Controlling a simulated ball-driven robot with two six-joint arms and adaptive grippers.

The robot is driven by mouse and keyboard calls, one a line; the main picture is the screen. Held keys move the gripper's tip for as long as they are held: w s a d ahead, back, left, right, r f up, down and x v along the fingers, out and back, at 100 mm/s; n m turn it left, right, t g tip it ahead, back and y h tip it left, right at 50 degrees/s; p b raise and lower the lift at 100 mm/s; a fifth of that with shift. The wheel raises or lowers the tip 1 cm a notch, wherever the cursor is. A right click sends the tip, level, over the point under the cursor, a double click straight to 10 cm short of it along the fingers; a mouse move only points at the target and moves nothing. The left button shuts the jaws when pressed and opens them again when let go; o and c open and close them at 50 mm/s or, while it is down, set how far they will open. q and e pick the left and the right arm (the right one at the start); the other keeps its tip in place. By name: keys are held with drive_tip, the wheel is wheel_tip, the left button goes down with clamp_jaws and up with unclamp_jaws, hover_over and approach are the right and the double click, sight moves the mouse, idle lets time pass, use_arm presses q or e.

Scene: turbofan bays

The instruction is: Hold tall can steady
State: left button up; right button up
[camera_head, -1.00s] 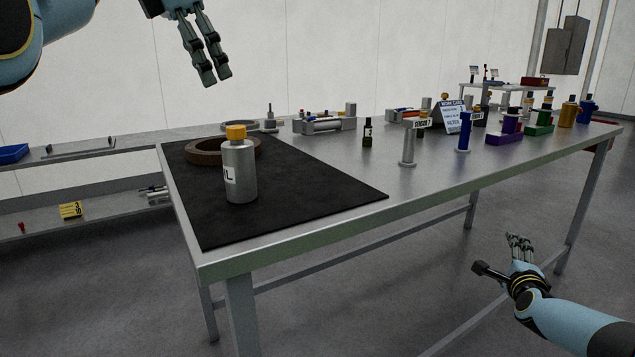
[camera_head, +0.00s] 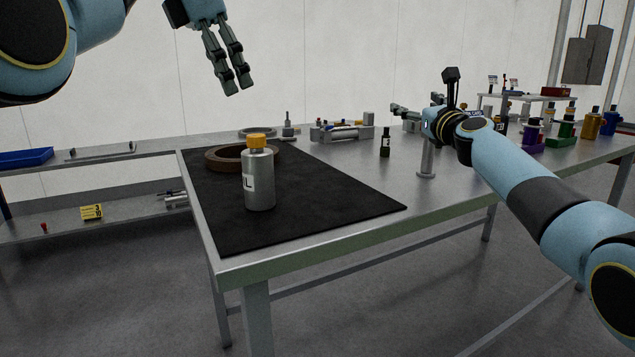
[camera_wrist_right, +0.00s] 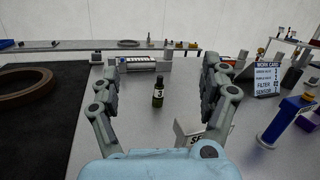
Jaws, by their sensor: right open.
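A tall silver can (camera_head: 259,182) with an orange cap stands upright on the black mat (camera_head: 330,205). Part of its white label shows, ending in "L". My left gripper (camera_head: 238,90) hangs in the air above and behind the can in the picture, apart from it, with its fingers pointing down. Whether its fingers are spread is unclear. My right gripper (camera_head: 412,112) is over the table, well to the right of the can. In the right wrist view its fingers (camera_wrist_right: 162,68) are spread with nothing between them. The can is not in that view.
A brown ring (camera_head: 228,162) lies behind the can. A small dark bottle (camera_head: 385,143) stands right of the mat; it shows ahead of the right fingers (camera_wrist_right: 158,93).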

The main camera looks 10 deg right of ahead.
sight(272, 176)
drive_tip(key=s+a+f+n+g+y, duration=0.1)
drive_tip(key=s+a+f+y, duration=0.1)
drive_tip(key=a, duration=0.3)
drive_tip(key=s+a+f+n+g+y, duration=0.1)
drive_tip(key=s+a+f+n+y, duration=0.1)
drive_tip(key=a+y, duration=0.2)
drive_tip(key=s+a+f+n+g+y, duration=0.1)
drive_tip(key=s+a+f+n+y, duration=0.1)
drive_tip(key=a, duration=0.3)
drive_tip(key=shift+s+a+f+g+y, duration=0.15)
drive_tip(key=shift+a+f+g+y, duration=0.25)
drive_tip(key=shift+f, duration=0.05)
drive_tip(key=s+a+f+n+g+y, duration=0.1)
drive_tip(key=s+a+g+y, duration=0.1)
drive_tip(key=s+a, duration=0.1)
drive_tip(key=s+a+f+n+g+y, duration=0.1)
drive_tip(key=s+a+n+g+y, duration=0.1)
drive_tip(key=s+a, duration=0.2)
drive_tip(key=s+a+f+n+g+y, duration=0.1)
drive_tip(key=s+a+g, duration=0.1)
drive_tip(key=s+a, duration=0.1)
drive_tip(key=shift+s+a+n+y, duration=0.3)
drive_tip(key=shift+s+a+y, duration=0.05)
drive_tip(key=shift+y, duration=0.05)
drive_tip(key=shift+s+a, duration=0.1)
drive_tip(key=shift+a, duration=0.25)
drive_tip(key=x, duration=1)
drive_tip(key=shift+a+f, duration=0.1)
drive_tip(key=shift+a, duration=0.15)
